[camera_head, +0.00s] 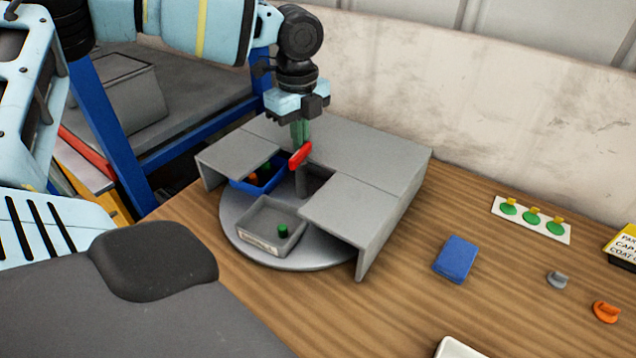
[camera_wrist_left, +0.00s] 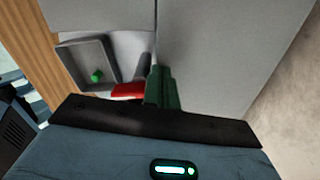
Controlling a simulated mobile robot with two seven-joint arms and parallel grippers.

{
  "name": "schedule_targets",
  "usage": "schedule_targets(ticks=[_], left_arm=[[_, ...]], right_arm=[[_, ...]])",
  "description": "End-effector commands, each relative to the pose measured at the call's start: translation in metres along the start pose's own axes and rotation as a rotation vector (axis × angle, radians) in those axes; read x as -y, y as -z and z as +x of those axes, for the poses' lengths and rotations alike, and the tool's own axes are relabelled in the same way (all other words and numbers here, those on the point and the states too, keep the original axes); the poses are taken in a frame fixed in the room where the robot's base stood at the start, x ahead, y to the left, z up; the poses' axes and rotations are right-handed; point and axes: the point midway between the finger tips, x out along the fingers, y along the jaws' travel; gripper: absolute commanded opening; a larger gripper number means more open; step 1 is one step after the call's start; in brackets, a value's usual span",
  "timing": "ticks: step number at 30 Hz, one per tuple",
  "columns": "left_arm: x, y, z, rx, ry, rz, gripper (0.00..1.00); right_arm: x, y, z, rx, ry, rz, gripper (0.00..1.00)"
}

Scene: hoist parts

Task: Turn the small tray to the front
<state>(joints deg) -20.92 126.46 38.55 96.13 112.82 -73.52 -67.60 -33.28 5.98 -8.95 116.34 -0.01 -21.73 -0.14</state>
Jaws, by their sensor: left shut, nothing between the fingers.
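A round grey turntable (camera_head: 292,256) sits partly under a grey cover with a front opening. A small grey tray (camera_head: 254,238) with a green piece in it stands at the front of the turntable; it also shows in the left wrist view (camera_wrist_left: 72,62). A blue tray (camera_head: 268,184) with small coloured pieces sits behind it, partly under the cover. A red handle (camera_head: 300,155) tops a grey post (camera_head: 301,182) at the middle. My left gripper (camera_head: 301,136) points down, shut and empty, at the red handle; contact cannot be told. My right gripper is out of view.
The cover's panels (camera_head: 350,209) flank the opening on both sides. A blue box (camera_head: 456,258), a card with green pieces (camera_head: 531,219), a grey piece (camera_head: 557,280) and an orange piece (camera_head: 606,311) lie to the right. Wooden tabletop between them is clear.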

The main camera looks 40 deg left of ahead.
Motion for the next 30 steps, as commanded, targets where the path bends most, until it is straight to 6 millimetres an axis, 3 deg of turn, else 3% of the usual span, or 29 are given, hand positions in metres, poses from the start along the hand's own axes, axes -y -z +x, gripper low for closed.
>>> schedule_targets(ticks=[19, 30], left_arm=[[-0.002, -0.007, -0.002, 0.001, 0.001, 0.022, 0.0], [-0.001, -0.007, -0.031, 0.002, 0.005, 0.023, 0.0]], right_arm=[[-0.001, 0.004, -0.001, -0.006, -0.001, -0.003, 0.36], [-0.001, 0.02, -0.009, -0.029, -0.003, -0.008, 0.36]])
